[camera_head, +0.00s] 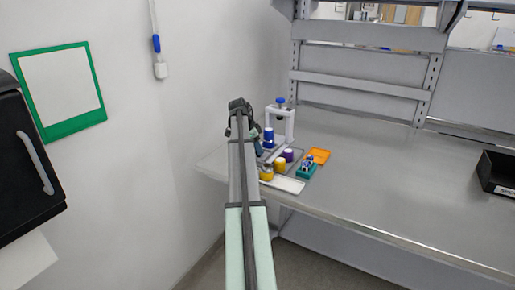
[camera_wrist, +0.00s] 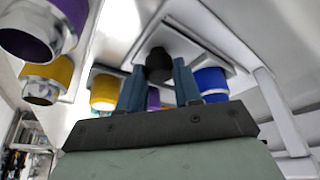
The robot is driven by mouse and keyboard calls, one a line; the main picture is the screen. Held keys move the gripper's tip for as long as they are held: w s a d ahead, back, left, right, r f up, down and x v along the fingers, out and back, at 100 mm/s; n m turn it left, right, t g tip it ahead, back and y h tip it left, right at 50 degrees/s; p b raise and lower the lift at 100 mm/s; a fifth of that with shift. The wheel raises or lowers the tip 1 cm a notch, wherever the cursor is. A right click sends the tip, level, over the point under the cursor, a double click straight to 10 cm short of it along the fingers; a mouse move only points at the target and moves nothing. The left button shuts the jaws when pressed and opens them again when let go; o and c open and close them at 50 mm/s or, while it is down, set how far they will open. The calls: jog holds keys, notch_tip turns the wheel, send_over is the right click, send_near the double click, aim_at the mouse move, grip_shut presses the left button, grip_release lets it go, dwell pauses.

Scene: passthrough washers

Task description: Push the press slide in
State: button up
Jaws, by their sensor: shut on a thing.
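The press (camera_head: 289,125) is a white frame with a blue knob on top, standing on the bench just beyond my arm. In the wrist view a black knob (camera_wrist: 159,65) sits in front of a pale square plate (camera_wrist: 183,48), seemingly part of the press slide. My gripper (camera_wrist: 159,78) has its two blue fingers closed on this black knob, one on each side. In the head view my arm covers most of the gripper and the knob. How far in the slide sits cannot be told.
Yellow (camera_head: 280,165), purple (camera_head: 288,155) and blue (camera_head: 268,137) capped parts stand close around the press. A black bin (camera_head: 499,172) is far right; the bench between is clear.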

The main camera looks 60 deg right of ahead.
grip_shut()
jog(key=d, duration=1.1)
jog(key=shift+d, duration=0.25)
jog(key=shift+r, duration=0.1)
jog(key=o, duration=0.8)
grip_release()
jog(key=shift+c, duration=0.2)
jog(key=v, duration=1.3)
jog(key=shift+r, duration=0.35)
jog(key=shift+w+a+f, duration=0.1)
jog(key=shift+w+a, duration=0.1)
